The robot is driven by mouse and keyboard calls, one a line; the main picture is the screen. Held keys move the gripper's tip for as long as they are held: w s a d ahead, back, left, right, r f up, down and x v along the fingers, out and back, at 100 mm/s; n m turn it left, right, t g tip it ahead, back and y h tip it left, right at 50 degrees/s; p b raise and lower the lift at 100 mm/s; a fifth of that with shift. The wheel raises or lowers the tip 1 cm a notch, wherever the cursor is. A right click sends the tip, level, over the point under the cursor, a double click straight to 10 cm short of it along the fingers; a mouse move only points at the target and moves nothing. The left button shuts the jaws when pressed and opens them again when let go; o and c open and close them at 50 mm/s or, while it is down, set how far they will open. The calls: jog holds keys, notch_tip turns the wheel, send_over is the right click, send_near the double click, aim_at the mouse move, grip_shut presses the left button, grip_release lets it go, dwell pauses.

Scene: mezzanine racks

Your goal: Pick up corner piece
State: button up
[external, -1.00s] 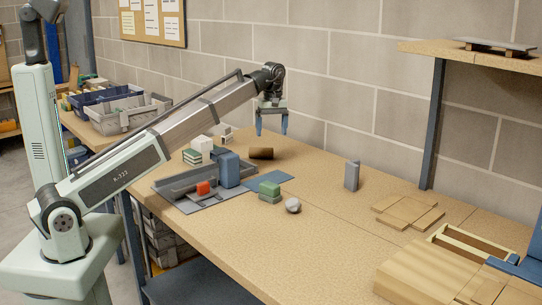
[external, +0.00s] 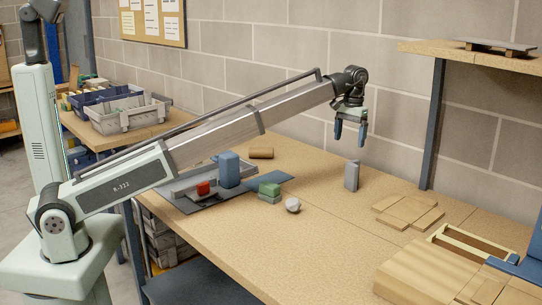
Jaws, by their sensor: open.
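The upright grey piece (external: 352,175) on the bench looks like the corner piece. It stands on end, apart from the other objects, with an angled profile. My gripper (external: 350,141) hangs above it with its two blue fingers pointing down and spread apart. Nothing is between the fingers. The fingertips appear a little higher than the top of the piece; the exact gap in depth cannot be told from this view.
Flat wooden pieces (external: 408,211) lie to the right. A shelf post (external: 433,125) stands behind.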

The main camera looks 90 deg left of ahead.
aim_at(356, 167)
jog(key=w+a+m, duration=0.2)
jog(key=w+m, duration=0.2)
jog(key=m, duration=1.8)
jog(key=shift+t, duration=0.3)
jog(key=shift+s+f, duration=0.2)
jog(key=shift+f, duration=3.05)
jog(key=shift+s+f, duration=0.15)
jog(key=shift+f, duration=3.05)
jog(key=shift+c, duration=0.2)
jog(key=c, duration=1)
jog(key=shift+r, duration=0.1)
